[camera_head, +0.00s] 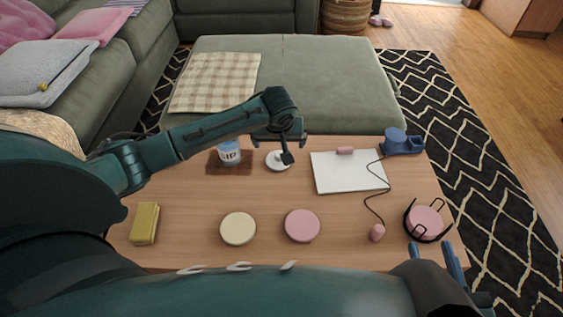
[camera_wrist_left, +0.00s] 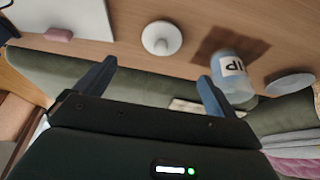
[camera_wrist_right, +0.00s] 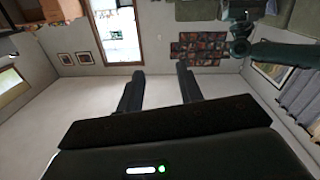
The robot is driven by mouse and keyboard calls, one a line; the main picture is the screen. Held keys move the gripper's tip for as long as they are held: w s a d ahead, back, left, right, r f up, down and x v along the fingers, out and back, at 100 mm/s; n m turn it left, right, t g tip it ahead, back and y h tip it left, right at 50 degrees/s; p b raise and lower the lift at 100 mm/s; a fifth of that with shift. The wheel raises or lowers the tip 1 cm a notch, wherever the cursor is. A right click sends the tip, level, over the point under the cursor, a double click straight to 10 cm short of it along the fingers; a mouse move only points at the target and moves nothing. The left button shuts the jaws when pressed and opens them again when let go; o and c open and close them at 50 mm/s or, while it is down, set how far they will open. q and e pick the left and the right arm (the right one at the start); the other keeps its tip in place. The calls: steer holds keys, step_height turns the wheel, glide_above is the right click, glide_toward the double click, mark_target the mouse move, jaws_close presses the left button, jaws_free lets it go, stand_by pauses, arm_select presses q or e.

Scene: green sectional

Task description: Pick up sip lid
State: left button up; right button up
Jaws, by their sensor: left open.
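The sip lid seems to be the white round lid with a raised knob (camera_head: 271,163), lying on the wooden table; it also shows in the left wrist view (camera_wrist_left: 161,38). A pale blue jar marked "IP" (camera_head: 229,153) stands on a brown mat left of it, partly behind my left arm, and shows in the left wrist view (camera_wrist_left: 236,73). My left gripper (camera_head: 280,145) is open and empty above the lid, its fingers apart (camera_wrist_left: 155,73); part of it covers the lid in the head view. My right gripper (camera_wrist_right: 160,72) is open and empty, at the table's front right corner.
A white board (camera_head: 347,175), a blue device (camera_head: 402,142) with a cord and a pink piece (camera_head: 377,233), and a pink disc in a black holder (camera_head: 425,222) lie right. Cream (camera_head: 238,228) and pink discs (camera_head: 302,225) and a yellow block (camera_head: 145,223) lie in front.

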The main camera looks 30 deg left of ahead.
mark_target(278, 154)
arm_select(q)
steer(key=b+x, duration=0.2)
steer(key=x, duration=0.4)
steer(key=shift+f, duration=0.1)
steer(key=b+x, duration=0.3)
steer(key=x, duration=0.2)
steer(key=shift+a+b, duration=0.1)
steer(key=shift+b, duration=0.3)
steer(key=c, duration=1)
arm_select(e)
steer(key=shift+a+t+y, duration=0.8)
steer(key=shift+a+y, duration=0.05)
steer(key=shift+y, duration=0.25)
